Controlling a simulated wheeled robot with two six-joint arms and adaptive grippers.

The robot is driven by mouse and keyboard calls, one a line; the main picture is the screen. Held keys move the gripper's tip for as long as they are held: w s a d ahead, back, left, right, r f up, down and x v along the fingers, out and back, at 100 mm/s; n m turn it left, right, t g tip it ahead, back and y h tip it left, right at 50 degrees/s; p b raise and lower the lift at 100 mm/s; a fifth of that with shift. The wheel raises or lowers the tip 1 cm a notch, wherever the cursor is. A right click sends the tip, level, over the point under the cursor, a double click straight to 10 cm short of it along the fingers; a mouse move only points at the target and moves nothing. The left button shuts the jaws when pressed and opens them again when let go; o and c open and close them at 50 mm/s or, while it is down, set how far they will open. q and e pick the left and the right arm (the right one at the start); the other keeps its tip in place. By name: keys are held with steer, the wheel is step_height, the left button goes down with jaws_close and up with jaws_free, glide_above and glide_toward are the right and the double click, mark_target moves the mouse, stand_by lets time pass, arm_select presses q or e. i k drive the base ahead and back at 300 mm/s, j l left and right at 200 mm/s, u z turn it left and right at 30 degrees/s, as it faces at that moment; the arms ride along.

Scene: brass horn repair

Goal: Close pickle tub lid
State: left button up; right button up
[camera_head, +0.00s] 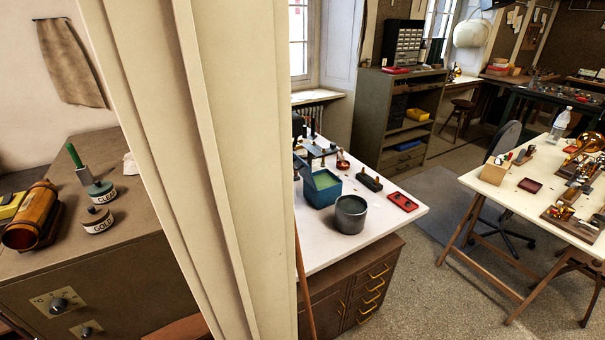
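A teal square tub (321,197) stands on the white-topped bench at the middle of the view. Its inside looks green, and a teal flap that looks like its lid stands raised at its left side; the post hides part of that side. A grey round pot (350,222) stands just right of the tub, close to the front edge. I cannot tell for sure that the teal tub is the pickle tub. Neither of my grippers is in view.
A broad cream post (240,150) blocks the centre-left. The white bench top (400,220) has a red tray (402,201) and a dark block (369,180). Left, jars and a brass cylinder (30,217) sit on a brown cabinet. Open floor lies between the bench and the right table (508,200).

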mark_target(304, 169)
steer(key=i+l+u, duration=0.15)
steer(key=l, duration=0.2)
steer(key=i+l+u, duration=0.15)
steer(key=l, duration=0.2)
steer(key=l+u, duration=0.1)
steer(key=l, duration=0.25)
steer(key=i+l+u, duration=0.15)
steer(key=l, duration=0.25)
